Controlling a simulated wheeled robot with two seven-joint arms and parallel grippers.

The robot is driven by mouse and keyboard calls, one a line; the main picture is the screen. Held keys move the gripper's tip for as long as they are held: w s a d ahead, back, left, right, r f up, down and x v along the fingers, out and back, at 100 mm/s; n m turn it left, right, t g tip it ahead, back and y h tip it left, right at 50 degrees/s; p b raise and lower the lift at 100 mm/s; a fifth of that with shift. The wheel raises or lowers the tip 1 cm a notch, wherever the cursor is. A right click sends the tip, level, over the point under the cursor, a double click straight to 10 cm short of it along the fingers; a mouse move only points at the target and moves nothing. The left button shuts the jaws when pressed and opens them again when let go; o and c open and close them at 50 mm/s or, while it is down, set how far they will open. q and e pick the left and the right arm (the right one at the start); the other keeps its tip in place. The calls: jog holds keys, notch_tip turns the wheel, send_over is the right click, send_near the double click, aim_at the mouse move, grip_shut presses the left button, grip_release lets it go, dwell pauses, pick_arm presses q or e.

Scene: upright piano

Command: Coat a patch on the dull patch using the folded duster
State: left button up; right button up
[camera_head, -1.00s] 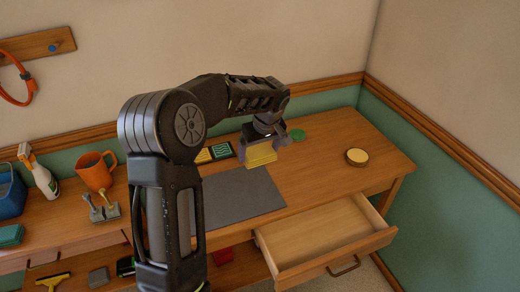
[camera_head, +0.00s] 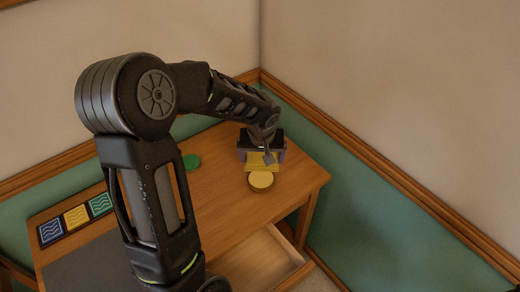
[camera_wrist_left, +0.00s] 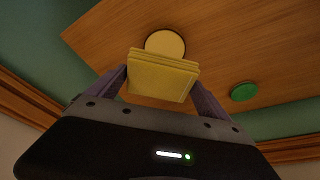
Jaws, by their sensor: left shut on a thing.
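The folded duster (camera_head: 263,166), a flat yellow layered pad, is held in my left gripper (camera_head: 262,157) above the desk's right end. It also shows between the two fingers in the left wrist view (camera_wrist_left: 162,78). The left gripper is shut on it. A round tin with a pale yellow top (camera_head: 261,181) stands right by the duster; in the wrist view the duster overlaps the tin (camera_wrist_left: 165,42), and I cannot tell if they touch. A grey rectangle (camera_head: 85,266) lies on the desk at lower left, partly hidden by my arm; I cannot tell whether it is the dull patch. My right gripper is not in view.
A green disc (camera_head: 192,162) lies on the desk near the back. Blue, yellow and green wavy-patterned tiles (camera_head: 76,217) lie at the left. An open drawer (camera_head: 255,263) juts from the front. Walls close off the back and right. Bare wood surrounds the tin.

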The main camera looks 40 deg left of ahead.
aim_at(261, 177)
pick_arm(q)
jog(key=shift+s+r, duration=0.2)
jog(key=shift+s, duration=0.1)
jog(key=shift+f, duration=0.1)
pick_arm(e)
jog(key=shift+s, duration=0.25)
pick_arm(q)
jog(key=shift+w, duration=0.15)
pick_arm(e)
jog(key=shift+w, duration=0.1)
pick_arm(q)
jog(key=shift+f, duration=0.15)
jog(key=shift+f+b, duration=1.55)
jog(key=shift+f, duration=1.3)
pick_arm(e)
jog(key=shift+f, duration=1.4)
pick_arm(q)
jog(key=shift+f+b, duration=0.5)
jog(key=shift+b, duration=0.1)
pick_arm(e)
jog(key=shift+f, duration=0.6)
pick_arm(q)
jog(key=shift+f+b, duration=0.1)
jog(key=shift+b, duration=0.25)
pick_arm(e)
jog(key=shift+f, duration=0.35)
